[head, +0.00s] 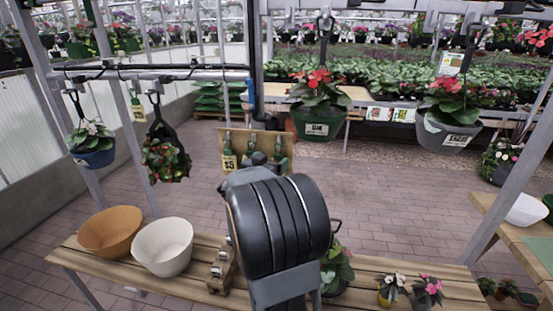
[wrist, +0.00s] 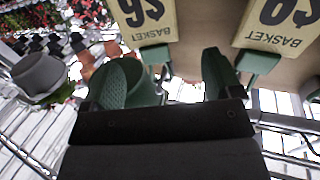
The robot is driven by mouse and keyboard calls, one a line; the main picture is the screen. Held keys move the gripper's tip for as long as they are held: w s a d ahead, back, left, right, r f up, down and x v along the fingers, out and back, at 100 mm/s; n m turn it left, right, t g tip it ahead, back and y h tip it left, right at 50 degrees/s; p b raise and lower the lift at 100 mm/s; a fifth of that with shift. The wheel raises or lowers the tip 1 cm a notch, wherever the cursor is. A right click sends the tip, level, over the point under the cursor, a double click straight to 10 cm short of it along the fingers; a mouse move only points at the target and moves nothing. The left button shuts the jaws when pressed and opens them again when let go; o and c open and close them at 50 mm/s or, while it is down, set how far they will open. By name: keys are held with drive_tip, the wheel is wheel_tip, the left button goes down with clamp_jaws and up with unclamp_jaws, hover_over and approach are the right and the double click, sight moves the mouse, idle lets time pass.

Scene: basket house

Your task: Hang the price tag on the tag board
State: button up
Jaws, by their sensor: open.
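The tag board (head: 288,148) is a tan wooden panel with green clips, beyond the bench. A yellow price tag marked $5 (head: 229,163) hangs at its left. My gripper (head: 260,159) is in front of the board, partly hidden by my arm. In the wrist view, my gripper (wrist: 170,72) is open, with nothing between its two green fingers. There, two yellow basket tags (wrist: 142,20) (wrist: 280,25) appear upside down against the board, by green clips (wrist: 262,60). Both tags are cut off by the frame, and neither is between the fingers.
A wooden bench (head: 110,262) holds an orange bowl (head: 110,232), a white bowl (head: 163,247) and potted plants. Hanging baskets (head: 320,118) flank the board. Another yellow tag (head: 138,111) hangs at the left rail. Paved floor is open beyond the bench.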

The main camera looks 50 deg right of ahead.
drive_tip(key=v, duration=1)
drive_tip(key=shift+s+a, duration=0.2)
drive_tip(key=shift+s, duration=0.25)
drive_tip(key=shift+r, duration=0.1)
drive_tip(key=w+a+f+n+t+y, duration=0.4)
drive_tip(key=a+y, duration=0.3)
drive_tip(key=w+a+f+n+t+y, duration=0.4)
drive_tip(key=w+a+y, duration=0.1)
drive_tip(key=a+y, duration=0.2)
drive_tip(key=s+a+f+n+g+y, duration=0.4)
drive_tip(key=s+a+g+y, duration=0.1)
drive_tip(key=s+a, duration=0.3)
drive_tip(key=s+a+r+n+g+h, duration=0.1)
drive_tip(key=s+a+r+n+g, duration=0.1)
drive_tip(key=s, duration=0.8)
drive_tip(key=shift+n+g+h+p, duration=0.3)
drive_tip(key=shift+n+g+p, duration=0.15)
drive_tip(key=shift+n+g, duration=0.3)
